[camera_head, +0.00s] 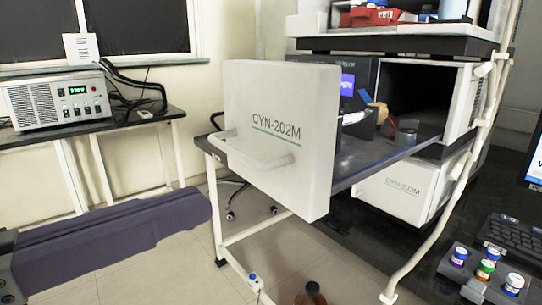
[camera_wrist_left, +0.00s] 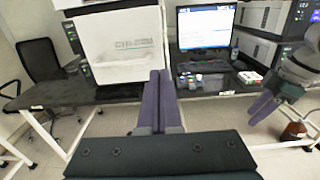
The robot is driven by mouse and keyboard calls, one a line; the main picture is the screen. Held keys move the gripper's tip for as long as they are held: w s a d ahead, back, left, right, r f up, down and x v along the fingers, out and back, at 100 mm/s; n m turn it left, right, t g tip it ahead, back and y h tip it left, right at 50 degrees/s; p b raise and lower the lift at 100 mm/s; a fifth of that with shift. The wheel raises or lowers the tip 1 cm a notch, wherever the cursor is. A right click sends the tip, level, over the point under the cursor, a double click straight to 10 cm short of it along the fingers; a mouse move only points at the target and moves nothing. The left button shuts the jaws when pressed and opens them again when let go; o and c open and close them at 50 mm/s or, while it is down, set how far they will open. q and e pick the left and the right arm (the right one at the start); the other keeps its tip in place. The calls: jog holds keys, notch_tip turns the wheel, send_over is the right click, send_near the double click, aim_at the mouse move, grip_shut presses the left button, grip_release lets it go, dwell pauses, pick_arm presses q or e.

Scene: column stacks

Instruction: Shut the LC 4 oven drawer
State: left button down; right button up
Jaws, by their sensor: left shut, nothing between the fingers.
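A white drawer front (camera_head: 280,140) marked CYN-202M stands pulled out from the instrument stack, with a bar handle (camera_head: 260,155) on its face. Its dark tray (camera_head: 375,152) runs back toward an open dark compartment (camera_head: 413,95). I cannot read an LC 4 label. My left gripper (camera_head: 203,206) has long purple fingers, shut and empty, to the left of the drawer front and below its handle. In the left wrist view the shut fingers (camera_wrist_left: 160,77) point at the drawer front's (camera_wrist_left: 118,45) lower right. My right gripper (camera_wrist_left: 262,106) shows at the right; its opening is unclear.
A closed white front (camera_head: 395,190) sits below the tray. A white tube (camera_head: 440,200) runs down the stack's right side. Several small vials (camera_head: 486,270) stand by the keyboard (camera_head: 510,238). A brown bottle (camera_head: 311,294) is low in front. A bench with a power unit (camera_head: 60,100) is left.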

aim_at(308, 164)
pick_arm(q)
jog(key=p+x, duration=0.1)
jog(key=x, duration=0.8)
jog(key=shift+d, duration=0.1)
pick_arm(e)
notch_tip(308, 164, up, 2)
jog(key=shift+r, duration=0.15)
pick_arm(q)
jog(key=shift+w, duration=0.15)
